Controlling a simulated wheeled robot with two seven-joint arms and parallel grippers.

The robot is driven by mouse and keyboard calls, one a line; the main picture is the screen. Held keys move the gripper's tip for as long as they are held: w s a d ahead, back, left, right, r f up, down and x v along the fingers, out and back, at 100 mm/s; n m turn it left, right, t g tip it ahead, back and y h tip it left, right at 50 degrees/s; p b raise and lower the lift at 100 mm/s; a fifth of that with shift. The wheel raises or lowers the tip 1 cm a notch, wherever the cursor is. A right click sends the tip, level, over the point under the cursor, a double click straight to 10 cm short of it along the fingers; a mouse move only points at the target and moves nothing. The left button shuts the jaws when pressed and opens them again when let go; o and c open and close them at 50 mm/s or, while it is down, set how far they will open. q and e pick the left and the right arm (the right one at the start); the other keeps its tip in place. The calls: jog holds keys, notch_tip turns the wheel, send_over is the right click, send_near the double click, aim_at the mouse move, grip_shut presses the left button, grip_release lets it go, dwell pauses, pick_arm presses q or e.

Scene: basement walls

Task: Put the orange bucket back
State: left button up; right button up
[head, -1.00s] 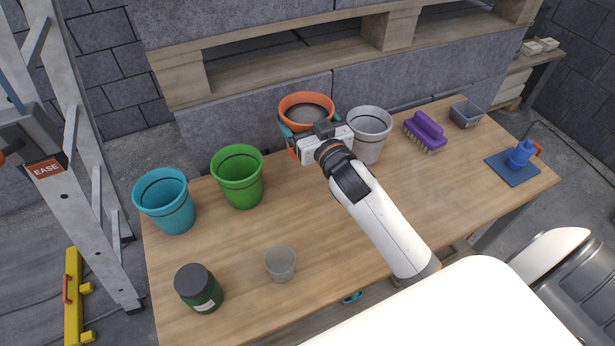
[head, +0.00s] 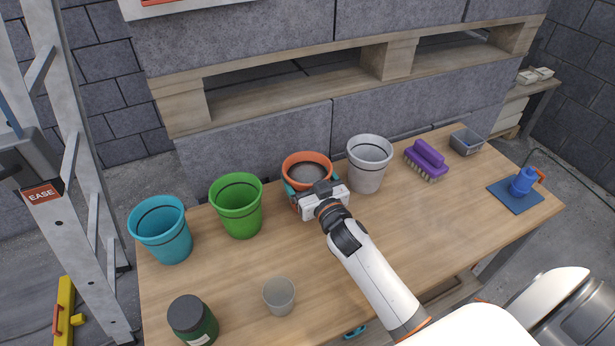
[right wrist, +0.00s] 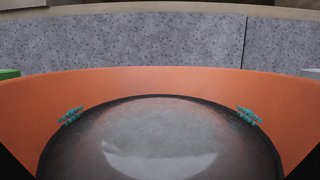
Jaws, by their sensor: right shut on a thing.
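The orange bucket (head: 307,158) is upright in the row at the back of the table (head: 240,265), between the green bucket (head: 236,207) and the grey bucket (head: 369,165). My right gripper (head: 306,187) is shut on it from the front, with teal fingers at its sides. The gripper hides its lower part, so I cannot tell whether its base touches the table. In the right wrist view the orange bucket (right wrist: 160,80) fills the lower part, with a dark grey inside. My left gripper is not in view.
A blue bucket (head: 160,232) stands at the left end. A dark green jar (head: 193,321) and a small translucent cup (head: 279,297) stand in front. A purple brush (head: 427,160), a grey tray (head: 467,142) and a blue item on a mat (head: 522,183) are right. A block wall is behind.

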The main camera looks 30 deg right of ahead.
jog(key=shift+r, duration=0.2)
jog(key=shift+f, duration=0.15)
jog(key=o, duration=1.1)
jog(key=shift+f, duration=0.1)
jog(key=shift+c, duration=0.2)
jog(key=s, duration=1.2)
jog(key=shift+a+b, duration=0.35)
jog(key=shift+b, duration=0.05)
